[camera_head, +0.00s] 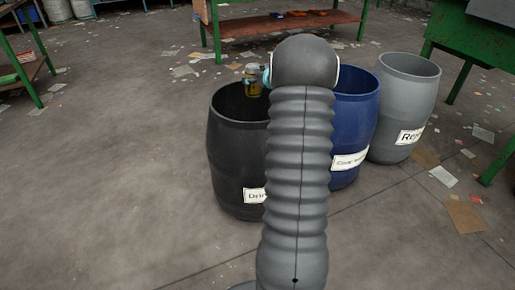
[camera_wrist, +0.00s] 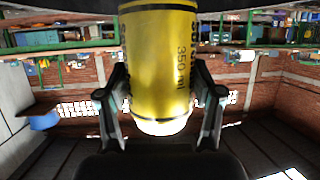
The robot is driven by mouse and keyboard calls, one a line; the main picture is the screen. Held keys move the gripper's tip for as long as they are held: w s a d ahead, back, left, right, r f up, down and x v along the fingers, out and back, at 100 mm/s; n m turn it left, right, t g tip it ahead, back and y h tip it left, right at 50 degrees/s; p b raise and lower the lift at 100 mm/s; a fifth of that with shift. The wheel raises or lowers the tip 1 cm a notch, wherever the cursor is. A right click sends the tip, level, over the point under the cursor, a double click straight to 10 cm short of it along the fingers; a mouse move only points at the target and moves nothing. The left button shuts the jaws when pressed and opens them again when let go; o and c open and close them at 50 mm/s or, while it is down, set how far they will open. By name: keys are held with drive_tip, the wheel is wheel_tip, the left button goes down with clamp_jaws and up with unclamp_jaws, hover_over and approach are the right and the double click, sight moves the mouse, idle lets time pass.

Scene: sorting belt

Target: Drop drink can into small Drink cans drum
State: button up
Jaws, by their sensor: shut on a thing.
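The yellow drink can (camera_wrist: 163,62) with black print reading "350 ml" is held between the two dark fingers of my gripper (camera_wrist: 162,98) in the wrist view. In the head view the can (camera_head: 254,89) shows small, at the mouth of the black drum (camera_head: 234,150) whose label begins "Drin". The rest of that label is hidden behind my arm. My gripper (camera_head: 252,76) is shut on the can above the drum's opening. I cannot tell whether the can's lower end is below the rim.
A blue drum (camera_head: 357,120), its label partly hidden, stands right of the black one. A grey drum (camera_head: 402,115) labelled "Re…" stands beyond it. Green-legged tables (camera_head: 290,22) stand behind. Paper scraps litter the floor; the floor at left is mostly clear.

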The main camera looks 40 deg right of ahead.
sight(252, 65)
drive_tip(key=shift+f+b, duration=0.75)
drive_tip(key=shift+f, duration=1.55)
drive_tip(key=o, duration=0.9)
drive_tip(key=shift+c, duration=0.2)
wheel_tip(252, 65, up, 10)
drive_tip(key=shift+r, duration=0.1)
